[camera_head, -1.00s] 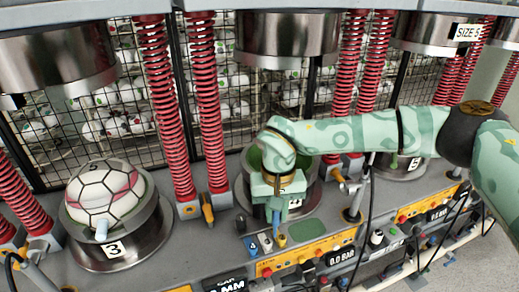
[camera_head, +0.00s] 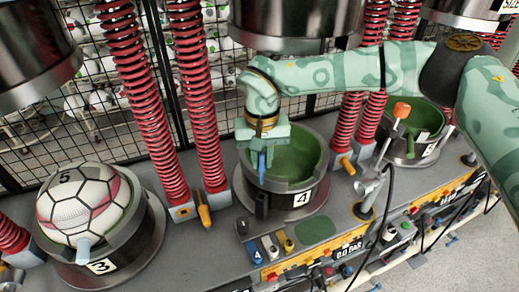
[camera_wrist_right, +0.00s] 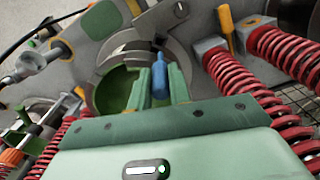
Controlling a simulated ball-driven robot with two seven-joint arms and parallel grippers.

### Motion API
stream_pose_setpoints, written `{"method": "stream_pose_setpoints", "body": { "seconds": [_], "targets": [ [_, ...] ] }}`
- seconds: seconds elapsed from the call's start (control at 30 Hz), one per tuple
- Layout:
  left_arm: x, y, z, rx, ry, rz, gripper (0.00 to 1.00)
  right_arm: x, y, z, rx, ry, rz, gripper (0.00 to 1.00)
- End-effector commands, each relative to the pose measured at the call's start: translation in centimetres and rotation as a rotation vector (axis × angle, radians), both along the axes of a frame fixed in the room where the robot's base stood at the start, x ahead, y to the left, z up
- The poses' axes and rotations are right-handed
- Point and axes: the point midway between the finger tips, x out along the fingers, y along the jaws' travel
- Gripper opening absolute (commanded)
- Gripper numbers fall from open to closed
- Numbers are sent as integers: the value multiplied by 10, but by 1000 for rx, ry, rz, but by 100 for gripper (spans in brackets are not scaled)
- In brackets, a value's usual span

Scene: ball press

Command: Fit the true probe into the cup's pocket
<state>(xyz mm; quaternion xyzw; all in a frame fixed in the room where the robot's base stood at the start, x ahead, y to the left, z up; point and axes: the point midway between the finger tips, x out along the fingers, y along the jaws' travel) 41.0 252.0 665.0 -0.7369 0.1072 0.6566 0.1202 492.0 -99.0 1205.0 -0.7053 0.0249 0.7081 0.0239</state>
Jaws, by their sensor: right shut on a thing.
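My right gripper (camera_head: 263,146) is shut on a blue probe (camera_head: 262,164), which points down above the front left rim of cup 4 (camera_head: 300,200). In the right wrist view the blue probe (camera_wrist_right: 159,78) sits between the two green fingers (camera_wrist_right: 157,84), with the cup's green bowl (camera_wrist_right: 115,92) behind it. A dark upright pocket (camera_head: 262,204) is on the cup's front, below the probe and apart from it. Blue, white and yellow probe-like pieces (camera_head: 269,246) stand in front of the cup; which one is true I cannot tell. My left gripper is out of view.
A ball (camera_head: 83,203) sits in cup 3 (camera_head: 140,250) at left. Red springs (camera_head: 135,90) flank the cups, and a metal press head (camera_head: 295,25) hangs above. An orange-tipped lever (camera_head: 401,111) and a black cable stand at right.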

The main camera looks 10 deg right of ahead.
Motion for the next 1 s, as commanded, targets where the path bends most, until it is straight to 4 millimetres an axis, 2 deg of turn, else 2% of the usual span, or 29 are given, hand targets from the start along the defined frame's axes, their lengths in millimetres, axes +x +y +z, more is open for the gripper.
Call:
{"method": "stream_pose_setpoints", "body": {
  "seconds": [0.2, 0.37, 0.7, 1.0],
  "targets": [
    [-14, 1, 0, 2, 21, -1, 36, 0, 0, 0, 0, 0, 0, 0],
    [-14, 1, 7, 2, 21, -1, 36, -2, 0, 3, 1, 0, 0, 0],
    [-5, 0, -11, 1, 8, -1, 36, -2, 0, -33, 0, 0, -1, 0],
    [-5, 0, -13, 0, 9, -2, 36, -2, 0, -40, 0, -1, -1, 0]
  ]
}}
